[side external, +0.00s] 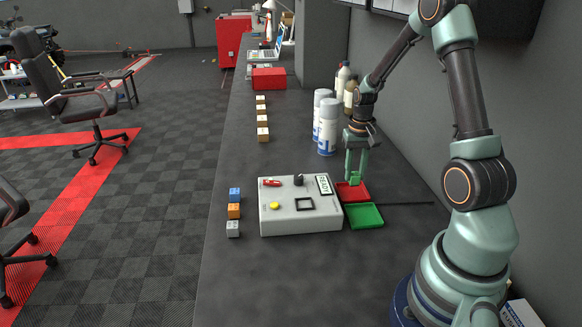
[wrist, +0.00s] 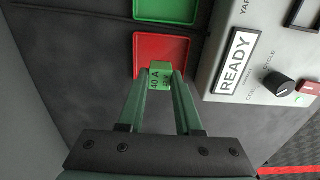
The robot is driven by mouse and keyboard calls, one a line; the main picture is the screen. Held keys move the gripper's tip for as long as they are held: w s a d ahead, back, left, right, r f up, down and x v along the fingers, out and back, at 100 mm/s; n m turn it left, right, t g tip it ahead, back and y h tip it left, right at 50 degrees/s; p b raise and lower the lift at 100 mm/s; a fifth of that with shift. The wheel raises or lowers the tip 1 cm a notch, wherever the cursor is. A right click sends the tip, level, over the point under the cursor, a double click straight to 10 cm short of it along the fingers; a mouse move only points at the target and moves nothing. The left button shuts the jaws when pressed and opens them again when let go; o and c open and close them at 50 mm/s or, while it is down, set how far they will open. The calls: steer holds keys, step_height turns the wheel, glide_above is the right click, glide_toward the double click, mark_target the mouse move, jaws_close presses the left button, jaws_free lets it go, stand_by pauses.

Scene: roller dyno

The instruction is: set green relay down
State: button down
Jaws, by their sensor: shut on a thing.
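The green relay (wrist: 161,78), with a "40 A" marking on it, is held between the fingertips of my gripper (wrist: 162,82) in the wrist view. My gripper (side external: 355,178) points down over the red tray (side external: 352,191) in the side view, and the relay (side external: 355,179) shows small at its tips. The red tray (wrist: 150,48) lies behind the relay in the wrist view. I cannot tell whether the relay touches the tray. The green tray (side external: 365,216) is empty and sits beside the red one; it also shows in the wrist view (wrist: 165,10).
A grey test box (side external: 285,222) with a READY display (side external: 324,184), black knob and empty square socket stands left of the trays. Blue, orange and grey blocks (side external: 234,211) line up farther left. White spray cans (side external: 328,135) stand behind my gripper. The front bench is clear.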

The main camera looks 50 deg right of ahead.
mark_target(355, 174)
steer(key=shift+f, duration=1.5)
steer(key=shift+f, duration=0.1)
steer(key=c, duration=0.6)
jaws_free()
step_height(355, 174, up, 12)
steer(key=s+a+r+n+t, duration=0.1)
steer(key=a+r+n+t, duration=0.1)
steer(key=a, duration=0.6)
steer(key=s+a+r+n+t, duration=0.1)
steer(key=a+r+n, duration=0.3)
steer(key=a, duration=0.4)
steer(key=s+a+r+n+t, duration=0.1)
steer(key=a+r+n+t, duration=0.1)
steer(key=a+r, duration=0.3)
steer(key=shift+s+a+n+t, duration=0.15)
steer(key=shift+a+n+t, duration=0.25)
steer(key=shift+a, duration=1.55)
